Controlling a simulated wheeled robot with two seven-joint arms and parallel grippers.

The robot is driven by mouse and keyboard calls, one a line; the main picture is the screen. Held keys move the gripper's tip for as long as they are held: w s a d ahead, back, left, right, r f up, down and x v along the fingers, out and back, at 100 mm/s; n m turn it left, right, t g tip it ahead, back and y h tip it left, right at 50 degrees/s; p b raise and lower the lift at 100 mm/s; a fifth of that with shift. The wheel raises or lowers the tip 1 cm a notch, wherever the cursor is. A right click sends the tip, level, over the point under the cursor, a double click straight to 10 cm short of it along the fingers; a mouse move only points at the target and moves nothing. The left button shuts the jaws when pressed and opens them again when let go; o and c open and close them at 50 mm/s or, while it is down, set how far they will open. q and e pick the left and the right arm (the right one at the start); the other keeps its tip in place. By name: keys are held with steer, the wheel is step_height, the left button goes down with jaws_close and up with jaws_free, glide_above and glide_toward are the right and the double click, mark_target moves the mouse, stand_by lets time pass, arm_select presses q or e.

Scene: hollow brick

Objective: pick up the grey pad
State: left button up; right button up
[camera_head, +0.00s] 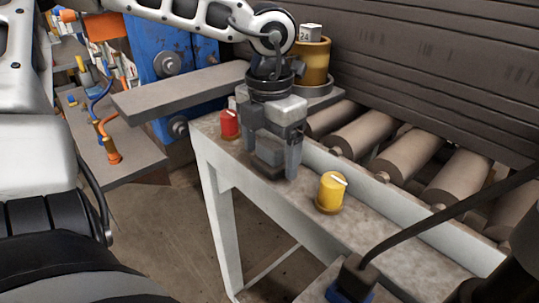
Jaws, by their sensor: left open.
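The grey pad (269,151) is a small dark grey block on the narrow pale table, near its front edge. My left gripper (272,158) points down at it from above, with its arm coming in from the top left. Its fingers are open, one on each side of the pad. Whether a finger touches the pad I cannot tell. The gripper hides part of the pad and the table behind it. My right gripper does not show.
A red knob (229,124) stands left of the gripper and a yellow knob (331,192) to its right. A yellow cylinder (313,62) stands behind. Rollers (412,156) run along the back. A grey plank (181,91) lies to the left. A dark cable (440,215) crosses the lower right.

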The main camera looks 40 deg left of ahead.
mark_target(269, 144)
arm_select(q)
steer(key=shift+f, duration=0.45)
steer(key=c, duration=1.1)
steer(key=shift+r, duration=0.15)
steer(key=shift+r, duration=0.2)
steer(key=r, duration=0.3)
steer(key=shift+s+d+r, duration=0.1)
steer(key=shift+s, duration=0.1)
steer(key=s+d+r, duration=0.1)
steer(key=s+r, duration=0.2)
steer(key=s, duration=0.1)
steer(key=s+d+r+b, duration=0.1)
steer(key=s+r, duration=0.2)
steer(key=s, duration=0.2)
steer(key=s+d+r, duration=0.1)
steer(key=s+r, duration=0.2)
steer(key=s, duration=0.1)
steer(key=shift+s+r, duration=0.1)
steer(key=shift+s, duration=0.05)
